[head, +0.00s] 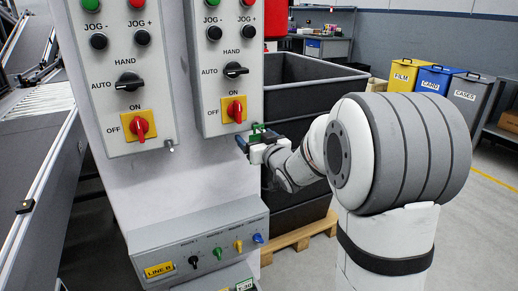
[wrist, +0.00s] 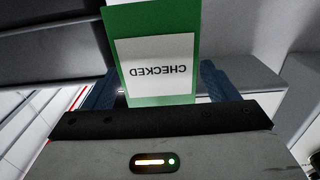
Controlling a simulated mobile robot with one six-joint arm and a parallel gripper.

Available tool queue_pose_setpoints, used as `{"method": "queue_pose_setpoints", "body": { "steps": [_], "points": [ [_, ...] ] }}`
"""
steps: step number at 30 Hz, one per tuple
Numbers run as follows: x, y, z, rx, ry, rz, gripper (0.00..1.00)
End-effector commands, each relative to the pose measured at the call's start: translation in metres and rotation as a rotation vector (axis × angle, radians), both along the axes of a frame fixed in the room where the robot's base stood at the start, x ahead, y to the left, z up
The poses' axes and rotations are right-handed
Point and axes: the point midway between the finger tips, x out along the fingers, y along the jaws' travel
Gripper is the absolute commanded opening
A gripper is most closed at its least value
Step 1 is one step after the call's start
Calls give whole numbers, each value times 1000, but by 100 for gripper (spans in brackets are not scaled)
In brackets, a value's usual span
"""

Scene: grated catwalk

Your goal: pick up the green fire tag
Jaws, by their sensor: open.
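The green tag (wrist: 122,55) has a white panel reading "CHECKED", upside down in the wrist view. It lies between the two blue fingers of my gripper (wrist: 157,82), with a gap showing at the left finger; contact on the right is hard to judge. The tag's upper end runs out of the wrist view. In the head view my gripper (head: 250,141) is at the right edge of the grey control column, below the right switch box. A small piece of green (head: 257,128) shows there, mostly hidden by the gripper. My gripper is open.
Two switch boxes (head: 210,100) with knobs and red switches stick out from the column (head: 190,180). A sloped panel (head: 205,250) with coloured knobs juts out below. A dark bin (head: 300,75) on a wooden pallet (head: 302,237) stands behind my arm. A conveyor (head: 40,125) is left.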

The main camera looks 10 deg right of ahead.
Motion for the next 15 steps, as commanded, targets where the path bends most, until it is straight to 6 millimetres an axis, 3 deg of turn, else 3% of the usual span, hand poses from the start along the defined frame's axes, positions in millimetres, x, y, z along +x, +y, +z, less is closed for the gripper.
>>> {"method": "queue_pose_setpoints", "body": {
  "steps": [4, 15],
  "points": [
    [0, 0, 0, 0, 0, 0, 79],
    [-1, 0, 0, 0, 0, 0, 49]
  ]
}}
